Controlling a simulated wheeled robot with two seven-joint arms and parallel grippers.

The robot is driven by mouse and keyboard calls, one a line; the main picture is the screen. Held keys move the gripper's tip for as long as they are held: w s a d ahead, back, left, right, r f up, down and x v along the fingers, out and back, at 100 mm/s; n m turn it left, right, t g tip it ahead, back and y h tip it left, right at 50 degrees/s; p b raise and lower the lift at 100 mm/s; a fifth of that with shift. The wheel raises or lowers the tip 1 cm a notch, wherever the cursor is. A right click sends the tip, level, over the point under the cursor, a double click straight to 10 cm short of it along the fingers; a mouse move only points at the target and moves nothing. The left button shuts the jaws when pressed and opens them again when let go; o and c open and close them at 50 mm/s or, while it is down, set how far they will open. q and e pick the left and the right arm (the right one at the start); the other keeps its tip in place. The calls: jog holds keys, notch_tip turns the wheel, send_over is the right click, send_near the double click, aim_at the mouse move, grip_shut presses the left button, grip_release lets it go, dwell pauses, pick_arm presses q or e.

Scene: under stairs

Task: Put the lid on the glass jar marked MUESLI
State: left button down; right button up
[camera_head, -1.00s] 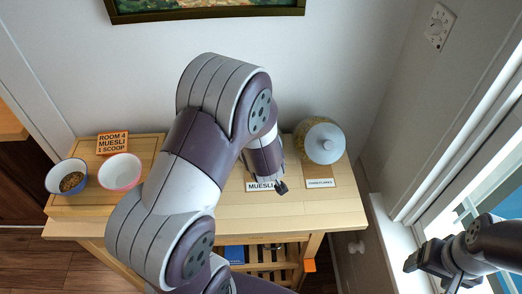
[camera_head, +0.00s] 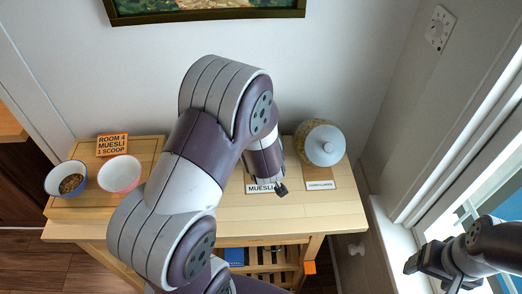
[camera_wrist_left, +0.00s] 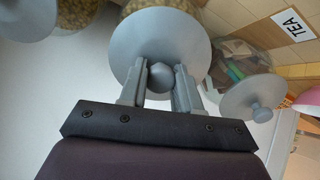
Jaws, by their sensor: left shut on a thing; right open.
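My left gripper (camera_wrist_left: 159,80) is shut on the knob of a round grey lid (camera_wrist_left: 135,42) in the left wrist view. A jar with yellowish-brown contents (camera_wrist_left: 158,4) shows just past the lid's edge; whether lid and jar touch, I cannot tell. In the head view, the MUESLI label (camera_head: 259,188) lies at the table's front, and my left arm hides the jar behind it and the held lid. My right gripper (camera_head: 414,262) is open and empty at the lower right, away from the table.
A lidded jar (camera_head: 322,146) stands right of the MUESLI label on the wooden table (camera_head: 230,223). Two bowls (camera_head: 67,179) (camera_head: 120,173) and an orange sign (camera_head: 112,145) stand left. The left wrist view shows a lidded jar (camera_wrist_left: 238,58) near a TEA label (camera_wrist_left: 293,25).

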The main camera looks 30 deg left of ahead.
pick_arm(q)
jog(key=shift+b+x, duration=0.55)
jog(key=shift+x, duration=0.3)
jog(key=shift+s, duration=0.1)
jog(key=shift+c, duration=1.1)
grip_release()
jog(key=shift+s+d+r+p, duration=0.15)
jog(key=shift+r+p, duration=0.2)
jog(key=shift+p, duration=0.05)
jog(key=p+v, duration=0.3)
jog(key=v, duration=0.2)
jog(key=shift+s+d+p, duration=0.1)
jog(key=shift+s+p, duration=0.05)
jog(key=shift+p, duration=0.15)
